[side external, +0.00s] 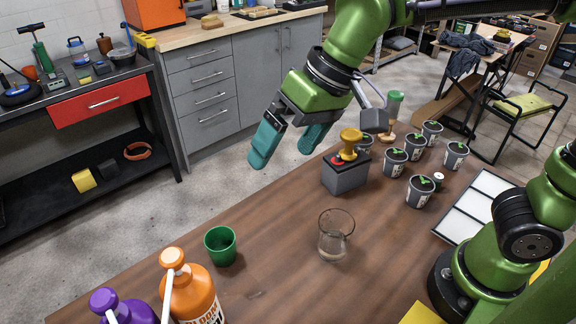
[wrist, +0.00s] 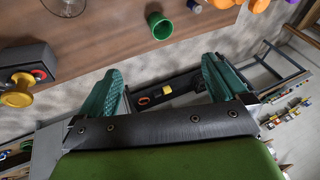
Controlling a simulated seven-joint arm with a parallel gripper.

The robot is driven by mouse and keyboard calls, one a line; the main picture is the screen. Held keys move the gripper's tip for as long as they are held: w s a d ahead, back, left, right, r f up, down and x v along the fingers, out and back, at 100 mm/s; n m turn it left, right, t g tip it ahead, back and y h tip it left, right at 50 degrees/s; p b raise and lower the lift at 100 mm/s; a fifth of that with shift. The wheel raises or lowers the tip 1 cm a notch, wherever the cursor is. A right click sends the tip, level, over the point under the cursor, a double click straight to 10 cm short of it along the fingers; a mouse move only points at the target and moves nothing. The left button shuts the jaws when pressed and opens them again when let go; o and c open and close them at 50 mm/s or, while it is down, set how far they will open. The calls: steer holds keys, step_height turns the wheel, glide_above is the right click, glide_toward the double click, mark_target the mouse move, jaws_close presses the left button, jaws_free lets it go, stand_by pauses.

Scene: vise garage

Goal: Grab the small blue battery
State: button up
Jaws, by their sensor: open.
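In the wrist view the open fingers (wrist: 161,70) point toward the floor and the black shelf beyond.
The brown table (side external: 290,285) holds a clear glass (side external: 335,235), a green cup (side external: 220,246), orange (side external: 193,290) and purple (side external: 122,307) bottles, several potted seedlings (side external: 394,162) and a white panelled tray (side external: 477,205). A workbench with a red drawer (side external: 100,104) stands at the left.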

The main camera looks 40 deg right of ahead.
steer(key=s+d+f+m+t, duration=0.1)
steer(key=s+d, duration=0.2)
steer(key=d, duration=0.4)
steer(key=s+d+f+m+t+h, duration=0.1)
steer(key=s+d+f+m+t, duration=0.1)
steer(key=d, duration=0.6)
steer(key=shift+s+f, duration=0.2)
steer(key=shift+s, duration=0.2)
steer(key=shift+s+d+r+m+t+h, duration=0.15)
steer(key=shift+d+m, duration=0.1)
steer(key=shift+d, duration=0.15)
steer(key=shift+s+d+m+t+h, duration=0.1)
steer(key=shift+d+m+h, duration=0.1)
steer(key=shift+d, duration=0.15)
steer(key=shift+s+d+r+m+t+h, duration=0.15)
steer(key=shift+d+m, duration=0.1)
steer(key=shift+d, duration=0.15)
steer(key=shift+c, duration=1)
steer(key=shift+d, duration=0.15)
steer(key=shift+c, duration=1.2)
steer(key=c, duration=0.4)
steer(key=shift+o, duration=0.2)
